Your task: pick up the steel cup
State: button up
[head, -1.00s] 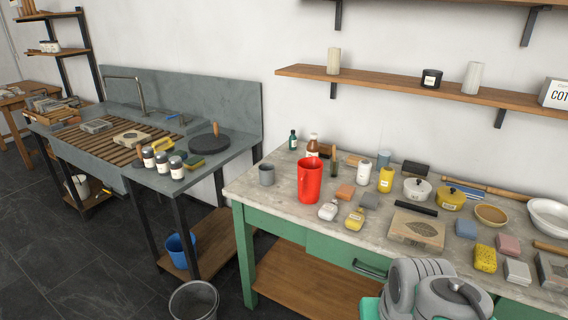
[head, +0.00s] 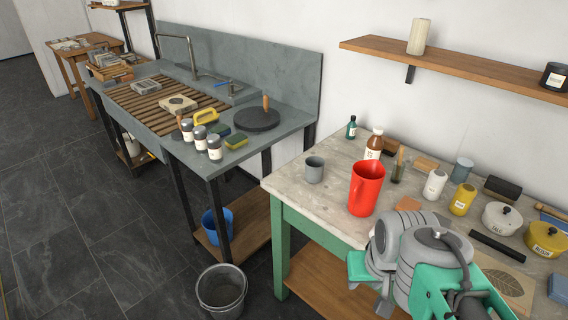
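The cup (head: 314,170), small, plain and grey, stands upright near the left corner of the green-framed table (head: 335,205). It is the only thing in view that fits the steel cup; its metal is not certain from its dull surface. It stands left of a tall red jug (head: 366,188), with a gap between them. My arm, grey and green, fills the lower right of the head view, in front of the table and right of the cup. A small grey part at its lower end (head: 384,302) may be my gripper; its fingers cannot be made out. Nothing touches the cup.
Jars, pots and blocks crowd the table's right. A sink bench (head: 245,155) stands left across a gap, with a bucket (head: 221,290) on the floor. A shelf (head: 450,66) hangs above.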

aim_at(315, 165)
jog(key=u, duration=0.7)
jog(key=i, duration=0.65)
jog(key=u, duration=1)
jog(key=i, duration=0.25)
jog(key=u, duration=0.25)
